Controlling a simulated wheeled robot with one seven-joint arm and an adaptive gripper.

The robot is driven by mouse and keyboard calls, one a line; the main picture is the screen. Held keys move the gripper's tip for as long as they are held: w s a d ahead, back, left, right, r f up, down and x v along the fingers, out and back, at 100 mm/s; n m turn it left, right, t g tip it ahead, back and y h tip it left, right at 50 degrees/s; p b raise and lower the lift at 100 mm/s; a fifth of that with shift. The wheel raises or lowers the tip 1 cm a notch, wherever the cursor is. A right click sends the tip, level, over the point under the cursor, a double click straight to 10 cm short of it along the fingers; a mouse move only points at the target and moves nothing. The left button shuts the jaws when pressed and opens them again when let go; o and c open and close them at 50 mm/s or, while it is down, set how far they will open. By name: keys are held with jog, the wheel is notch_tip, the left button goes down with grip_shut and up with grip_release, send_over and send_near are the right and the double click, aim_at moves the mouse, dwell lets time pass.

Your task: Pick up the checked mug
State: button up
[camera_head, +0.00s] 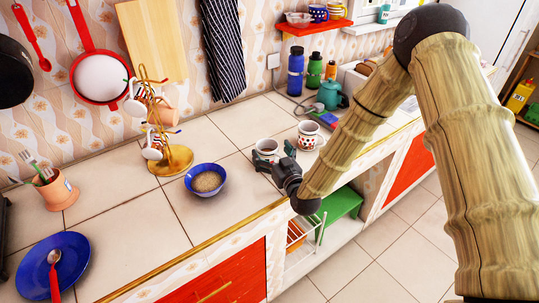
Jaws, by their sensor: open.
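Two mugs stand close together on the tiled counter near my gripper (276,157). The right one is a white mug (308,138) with small red and dark marks, which looks like the checked mug, though the pattern is too small to be sure. The left one is a pale mug (266,146) with dark contents, and its lower part is hidden by my gripper. My gripper is open and empty, with its fingers spread just in front of the left mug. I cannot tell whether they touch it. The right mug stands just beyond the right finger, apart from it.
A blue bowl (206,180) and a gold mug tree (175,158) with hanging mugs stand to the left. A teal kettle (329,95) and bottles (296,72) stand behind. A red shelf (314,27) holds more mugs. The counter's front edge runs below my gripper.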

aim_at(263, 140)
jog(key=shift+p+x, duration=0.5)
jog(key=shift+x, duration=1.15)
jog(key=shift+d, duration=0.15)
jog(key=shift+c, duration=0.3)
jog(key=c, duration=1.8)
